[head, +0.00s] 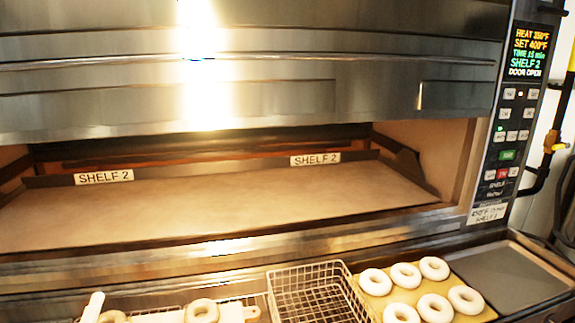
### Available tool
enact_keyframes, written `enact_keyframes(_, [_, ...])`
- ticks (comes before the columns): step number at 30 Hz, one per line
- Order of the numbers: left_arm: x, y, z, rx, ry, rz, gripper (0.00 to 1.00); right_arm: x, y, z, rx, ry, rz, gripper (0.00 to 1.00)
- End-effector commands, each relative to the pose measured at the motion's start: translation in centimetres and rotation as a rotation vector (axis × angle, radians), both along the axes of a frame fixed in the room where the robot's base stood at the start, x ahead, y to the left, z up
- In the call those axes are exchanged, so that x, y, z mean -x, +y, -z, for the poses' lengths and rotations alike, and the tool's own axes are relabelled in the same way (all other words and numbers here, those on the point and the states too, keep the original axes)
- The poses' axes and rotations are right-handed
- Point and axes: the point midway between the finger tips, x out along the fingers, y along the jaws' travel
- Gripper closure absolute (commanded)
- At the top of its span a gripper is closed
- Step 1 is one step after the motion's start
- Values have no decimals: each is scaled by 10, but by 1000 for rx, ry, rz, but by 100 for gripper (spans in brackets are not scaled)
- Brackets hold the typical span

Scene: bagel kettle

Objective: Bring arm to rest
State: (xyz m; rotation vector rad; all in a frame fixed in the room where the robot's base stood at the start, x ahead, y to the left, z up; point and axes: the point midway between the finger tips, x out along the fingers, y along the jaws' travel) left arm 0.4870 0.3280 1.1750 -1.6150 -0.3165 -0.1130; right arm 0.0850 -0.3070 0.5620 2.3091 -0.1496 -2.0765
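Neither of my grippers shows clearly in the head view, and no arm of mine can be made out. A white upright piece (93,307) stands at the bottom left; I cannot tell what it is. Next to it, ring-shaped bagels (202,311) lie on a pale rack or board cut off by the bottom edge. An empty wire basket (318,296) stands at bottom centre. Several pale bagels (406,276) lie on a tan board (456,290) to its right.
The oven (240,90) fills the back, its door open onto an empty deck (230,203) labelled SHELF 2 (104,177). A control panel (513,110) reads DOOR OPEN. The grey counter (508,276) at lower right is clear.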

Motion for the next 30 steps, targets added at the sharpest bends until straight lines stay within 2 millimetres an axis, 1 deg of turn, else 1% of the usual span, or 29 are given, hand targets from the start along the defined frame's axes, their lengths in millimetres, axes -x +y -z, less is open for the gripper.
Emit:
enact_keyframes(1, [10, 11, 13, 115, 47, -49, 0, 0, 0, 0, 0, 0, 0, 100])
enact_keyframes(4, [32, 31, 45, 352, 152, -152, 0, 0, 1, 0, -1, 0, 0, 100])
enact_keyframes(7, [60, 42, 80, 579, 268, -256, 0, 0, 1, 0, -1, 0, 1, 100])
enact_keyframes(10, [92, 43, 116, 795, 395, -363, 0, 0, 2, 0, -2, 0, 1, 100])
enact_keyframes(12, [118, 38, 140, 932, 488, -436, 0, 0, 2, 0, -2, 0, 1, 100])
enact_keyframes(15, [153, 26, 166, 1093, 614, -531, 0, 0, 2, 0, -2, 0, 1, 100])
enact_keyframes(18, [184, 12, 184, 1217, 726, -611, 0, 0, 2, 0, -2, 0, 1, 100])
enact_keyframes(21, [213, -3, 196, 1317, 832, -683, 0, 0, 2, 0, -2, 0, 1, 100])
enact_keyframes(25, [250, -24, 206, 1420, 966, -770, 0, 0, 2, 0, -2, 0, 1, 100])
enact_keyframes(26, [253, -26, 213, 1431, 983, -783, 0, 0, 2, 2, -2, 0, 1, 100])
enact_keyframes(27, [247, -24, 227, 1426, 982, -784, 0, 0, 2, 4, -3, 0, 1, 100])
enact_keyframes(30, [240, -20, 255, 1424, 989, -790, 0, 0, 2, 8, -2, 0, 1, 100])
